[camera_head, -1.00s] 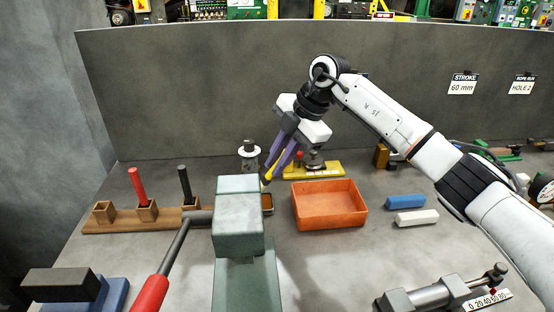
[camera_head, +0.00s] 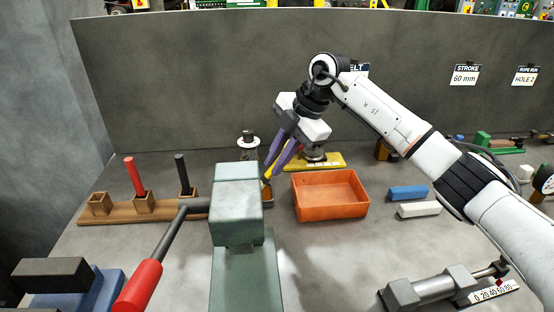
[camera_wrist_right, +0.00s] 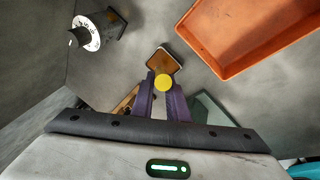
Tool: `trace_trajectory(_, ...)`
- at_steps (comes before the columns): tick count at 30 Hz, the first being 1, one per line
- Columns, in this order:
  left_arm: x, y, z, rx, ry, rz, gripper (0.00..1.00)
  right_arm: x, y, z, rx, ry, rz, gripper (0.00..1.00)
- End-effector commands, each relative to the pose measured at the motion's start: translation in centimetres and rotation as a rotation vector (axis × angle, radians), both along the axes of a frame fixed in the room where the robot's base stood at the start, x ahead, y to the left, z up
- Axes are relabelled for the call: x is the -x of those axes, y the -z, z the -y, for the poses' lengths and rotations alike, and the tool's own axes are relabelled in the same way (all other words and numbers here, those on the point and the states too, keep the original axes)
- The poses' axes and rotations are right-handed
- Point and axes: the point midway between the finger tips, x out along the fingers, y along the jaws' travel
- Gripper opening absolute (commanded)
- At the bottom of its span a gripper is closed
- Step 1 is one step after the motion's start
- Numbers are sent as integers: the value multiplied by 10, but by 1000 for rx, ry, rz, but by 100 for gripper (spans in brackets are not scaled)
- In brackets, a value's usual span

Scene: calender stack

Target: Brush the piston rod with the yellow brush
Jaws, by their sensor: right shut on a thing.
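My right gripper (camera_head: 271,172) has purple fingers and points down, shut on the yellow brush (camera_head: 268,176). In the right wrist view the brush's round yellow end (camera_wrist_right: 162,82) shows between the fingertips; its bristles are hidden. Below it is a small square pot with a brown top (camera_wrist_right: 161,62), partly behind the green vise in the head view (camera_head: 268,198). I cannot tell whether brush and pot touch. The piston rod (camera_head: 486,273) shows at the lower right, by a grey cylinder (camera_head: 435,288) and a 0–80 scale, far from the brush. My left gripper is out of view.
The green vise (camera_head: 237,210) with its red-handled lever (camera_head: 140,285) stands at front centre. An orange tray (camera_head: 330,196) is right of the gripper. Blue (camera_head: 408,192) and white blocks (camera_head: 419,209) lie further right. A wooden holder (camera_head: 120,213) is at left.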

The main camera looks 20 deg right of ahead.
Motion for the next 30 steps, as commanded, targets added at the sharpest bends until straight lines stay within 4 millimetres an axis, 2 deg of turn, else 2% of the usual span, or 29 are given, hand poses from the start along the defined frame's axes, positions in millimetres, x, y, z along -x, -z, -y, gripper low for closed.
trace_trajectory(30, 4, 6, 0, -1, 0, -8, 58, 0, 12, 0, 0, 0, 0, 0)
